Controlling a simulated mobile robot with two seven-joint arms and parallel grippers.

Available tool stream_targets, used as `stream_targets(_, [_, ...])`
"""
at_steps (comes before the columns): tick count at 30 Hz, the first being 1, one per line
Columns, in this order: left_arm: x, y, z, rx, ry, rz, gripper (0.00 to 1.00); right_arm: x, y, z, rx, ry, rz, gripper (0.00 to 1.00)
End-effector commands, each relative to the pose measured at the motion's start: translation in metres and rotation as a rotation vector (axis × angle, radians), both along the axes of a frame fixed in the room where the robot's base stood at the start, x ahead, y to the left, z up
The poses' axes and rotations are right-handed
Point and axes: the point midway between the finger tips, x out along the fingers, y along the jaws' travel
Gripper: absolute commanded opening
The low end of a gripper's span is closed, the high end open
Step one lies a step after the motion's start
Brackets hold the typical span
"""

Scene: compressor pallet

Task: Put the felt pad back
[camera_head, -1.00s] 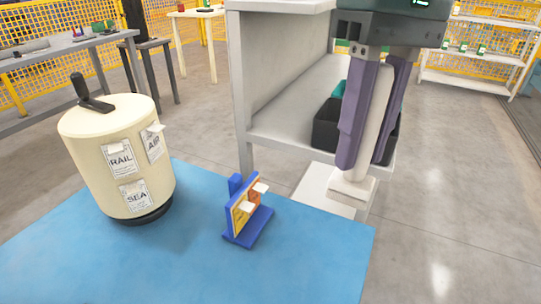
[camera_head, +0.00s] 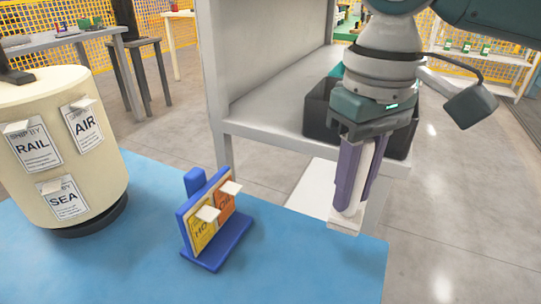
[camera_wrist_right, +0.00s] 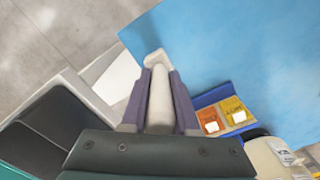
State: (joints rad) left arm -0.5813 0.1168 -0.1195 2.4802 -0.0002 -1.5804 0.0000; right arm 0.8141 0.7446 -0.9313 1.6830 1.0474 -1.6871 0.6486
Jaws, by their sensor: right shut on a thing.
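My right gripper (camera_head: 350,200) has purple fingers pointing down, shut on a pale bar with a white block at its lower end, which I take to be the felt pad (camera_head: 345,225). The pad hangs beside the right edge of the blue surface, in front of the grey shelf unit. In the right wrist view the gripper (camera_wrist_right: 158,85) holds the bar between its fingers, and the pad's end (camera_wrist_right: 156,57) sticks out past the tips, over the border of blue surface and floor. Whether it touches anything is unclear. My left gripper is not in view.
A blue card stand (camera_head: 222,248) with yellow and orange cards stands on the blue surface (camera_head: 320,275). A cream cylinder (camera_head: 85,160) with RAIL, AIR and SEA tags stands at left. A black bin (camera_head: 318,112) sits on the grey shelf unit (camera_head: 265,130). The front right blue area is clear.

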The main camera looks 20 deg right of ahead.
Motion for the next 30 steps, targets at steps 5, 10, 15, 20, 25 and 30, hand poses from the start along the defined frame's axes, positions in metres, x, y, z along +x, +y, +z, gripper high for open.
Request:
stream_targets(5, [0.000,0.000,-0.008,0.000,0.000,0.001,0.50,0.000,0.000,-0.021,0.000,-0.001,0.000,0.00])
stream_targets(10, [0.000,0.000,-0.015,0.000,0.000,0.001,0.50,0.000,0.000,-0.039,0.000,0.001,-0.001,0.00])
stream_targets(15, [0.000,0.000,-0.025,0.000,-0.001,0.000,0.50,0.000,0.000,-0.065,-0.001,0.000,0.000,0.00])
stream_targets(20, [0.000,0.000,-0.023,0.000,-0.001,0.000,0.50,0.000,0.000,-0.064,0.000,-0.001,0.000,0.00])
stream_targets(25, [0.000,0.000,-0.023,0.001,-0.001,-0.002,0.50,0.000,0.000,-0.066,0.000,0.000,0.000,0.00])
stream_targets(30, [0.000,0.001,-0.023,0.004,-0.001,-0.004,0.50,0.000,0.000,-0.066,0.000,0.000,0.000,0.45])
